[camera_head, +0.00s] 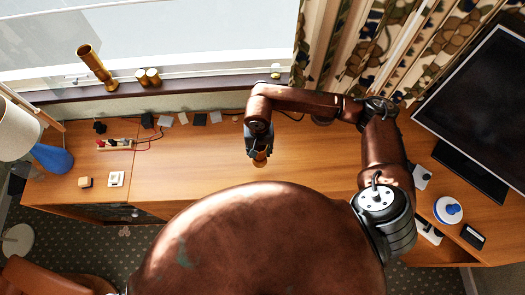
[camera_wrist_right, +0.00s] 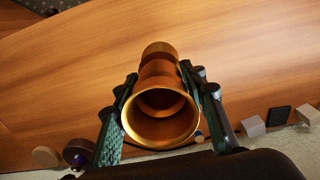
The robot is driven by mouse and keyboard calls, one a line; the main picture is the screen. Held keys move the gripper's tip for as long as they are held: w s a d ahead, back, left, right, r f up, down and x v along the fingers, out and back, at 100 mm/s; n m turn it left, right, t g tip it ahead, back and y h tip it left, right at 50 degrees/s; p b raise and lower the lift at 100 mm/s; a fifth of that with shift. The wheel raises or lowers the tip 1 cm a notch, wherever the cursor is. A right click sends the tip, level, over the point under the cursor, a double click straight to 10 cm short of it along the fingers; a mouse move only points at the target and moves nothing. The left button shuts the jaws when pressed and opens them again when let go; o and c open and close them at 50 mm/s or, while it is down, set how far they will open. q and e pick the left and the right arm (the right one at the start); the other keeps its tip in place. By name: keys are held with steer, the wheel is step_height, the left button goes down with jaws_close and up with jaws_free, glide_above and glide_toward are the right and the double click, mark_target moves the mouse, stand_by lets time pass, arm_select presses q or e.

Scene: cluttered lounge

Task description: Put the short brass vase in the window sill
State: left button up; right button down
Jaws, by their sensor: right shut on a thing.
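The short brass vase (camera_wrist_right: 160,112) is between the two fingers of my right gripper (camera_wrist_right: 159,78) in the right wrist view, with its wide open mouth facing the camera. The fingers are shut on its sides. In the head view my right gripper (camera_head: 259,148) points down over the middle of the desk, and only a small part of the vase (camera_head: 260,158) shows below it. I cannot tell whether its base touches the desk. The window sill (camera_head: 205,82) runs behind the desk. My left gripper is not in view.
The desk (camera_head: 200,150) holds a power strip (camera_head: 115,145), a blue vase (camera_head: 53,158) and a monitor (camera_head: 480,100).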

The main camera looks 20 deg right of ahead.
steer(key=shift+w+d+f, duration=0.4)
steer(key=shift+w+f, duration=0.15)
steer(key=shift+f, duration=0.2)
steer(key=shift+w+d+f, duration=0.4)
steer(key=shift+w+f, duration=0.1)
steer(key=shift+f, duration=0.2)
steer(key=shift+w+d+f+p, duration=0.1)
steer(key=shift+f+p, duration=0.15)
steer(key=shift+f, duration=0.65)
steer(key=shift+w+d+f+p, duration=0.1)
steer(key=shift+f+p, duration=0.15)
steer(key=shift+f, duration=0.65)
steer(key=shift+f, duration=0.15)
steer(key=c, duration=1.2)
jaws_free()
steer(key=shift+s, duration=0.1)
